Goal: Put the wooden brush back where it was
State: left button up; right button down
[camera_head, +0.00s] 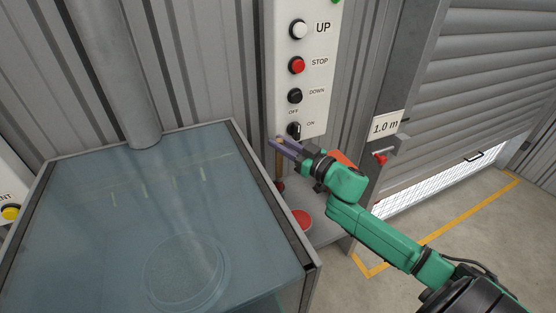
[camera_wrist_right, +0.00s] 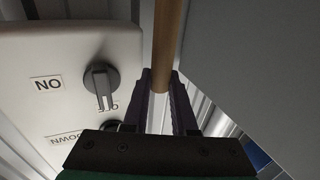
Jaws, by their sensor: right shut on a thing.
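The wooden brush shows as a thin brown handle (camera_head: 280,163), held roughly upright beside the control panel. In the right wrist view the handle (camera_wrist_right: 167,40) runs up from between the fingers. My right gripper (camera_head: 284,147) is shut on it near its top, just below the panel's ON/OFF switch; the fingers also show in the wrist view (camera_wrist_right: 164,88). The brush's lower end is small and dark, and I cannot tell whether it touches anything. My left gripper is out of view.
The white control panel (camera_head: 316,75) is close behind the gripper. A glass-topped cabinet (camera_head: 110,230) stands to the left. A red round thing (camera_head: 300,219) sits on a grey shelf (camera_head: 326,231) below. An orange thing (camera_head: 343,158) is behind my wrist.

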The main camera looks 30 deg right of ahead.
aim_at(278, 161)
jog(key=f, duration=0.4)
jog(key=w+f, duration=0.1)
jog(key=f, duration=0.1)
jog(key=shift+a+f+p, duration=0.1)
jog(key=shift+f+p, duration=0.1)
jog(key=shift+p, duration=0.1)
jog(key=shift+w+f, duration=0.1)
jog(key=shift+f, duration=0.35)
jog(key=c, duration=0.7)
grip_release()
jog(key=shift+r, duration=0.15)
